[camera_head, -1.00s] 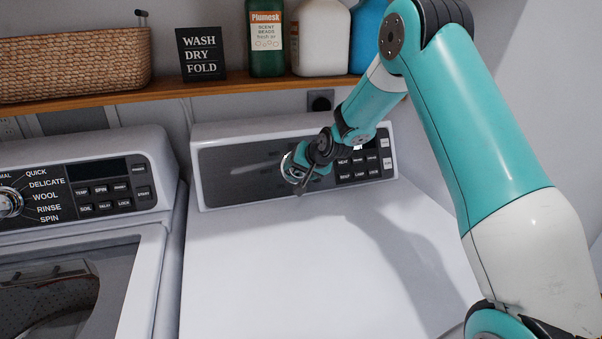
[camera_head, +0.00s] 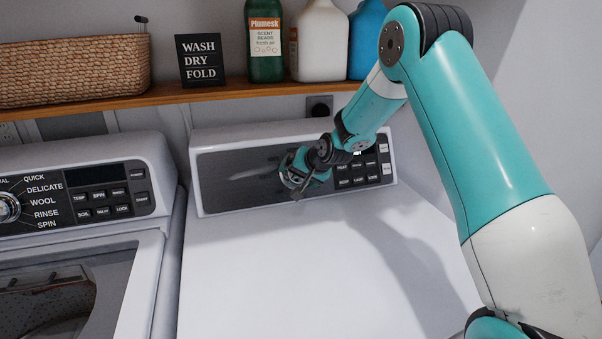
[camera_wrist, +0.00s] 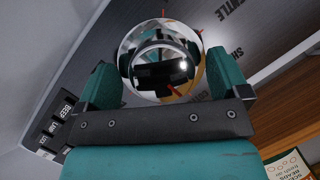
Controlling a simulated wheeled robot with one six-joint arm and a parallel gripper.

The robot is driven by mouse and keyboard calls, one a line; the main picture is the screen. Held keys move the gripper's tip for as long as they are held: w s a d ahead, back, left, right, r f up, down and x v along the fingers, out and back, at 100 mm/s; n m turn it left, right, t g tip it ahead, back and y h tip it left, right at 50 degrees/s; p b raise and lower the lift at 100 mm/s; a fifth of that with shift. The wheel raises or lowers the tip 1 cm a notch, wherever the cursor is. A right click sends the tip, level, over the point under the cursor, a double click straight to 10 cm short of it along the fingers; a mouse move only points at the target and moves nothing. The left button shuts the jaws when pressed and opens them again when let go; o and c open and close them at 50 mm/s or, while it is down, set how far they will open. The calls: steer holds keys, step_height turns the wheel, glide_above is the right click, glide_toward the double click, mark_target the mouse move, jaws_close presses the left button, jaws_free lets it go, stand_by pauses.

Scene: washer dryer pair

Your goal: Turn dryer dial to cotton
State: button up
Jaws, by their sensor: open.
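The dryer's control panel (camera_head: 235,181) is at the middle of the head view, on the white dryer (camera_head: 300,265). In the wrist view the dryer dial (camera_wrist: 158,50) is a round chrome knob with a small red mark above it. My gripper (camera_head: 290,181) is at the panel and hides the dial in the head view. In the wrist view the open gripper (camera_wrist: 155,82) has one teal finger on each side of the dial. I cannot tell whether the fingers touch it.
Buttons (camera_head: 358,173) sit on the panel to the right of my gripper. A wooden shelf (camera_head: 130,98) above holds a basket (camera_head: 75,70), a sign (camera_head: 200,60) and bottles (camera_head: 321,40). The washer (camera_head: 140,225) stands at the left. The dryer top is clear.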

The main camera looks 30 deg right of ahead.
steer(key=b+v, duration=0.2)
steer(key=v, duration=1.5)
steer(key=shift+r+b, duration=0.3)
steer(key=shift+b, duration=0.1)
steer(key=s+a+n+g+y, duration=0.1)
steer(key=s+a+n+g, duration=0.15)
steer(key=s+a, duration=0.35)
steer(key=s+a+n+g+y, duration=0.2)
steer(key=s+a+n, duration=0.2)
steer(key=a, duration=0.5)
steer(key=s+a+f+n+g, duration=0.1)
steer(key=s+a+n, duration=0.3)
steer(key=s, duration=0.6)
steer(key=s+a+f+n+g, duration=0.1)
steer(key=s+a+n+g, duration=0.3)
steer(key=s, duration=0.5)
steer(key=shift+s, duration=0.35)
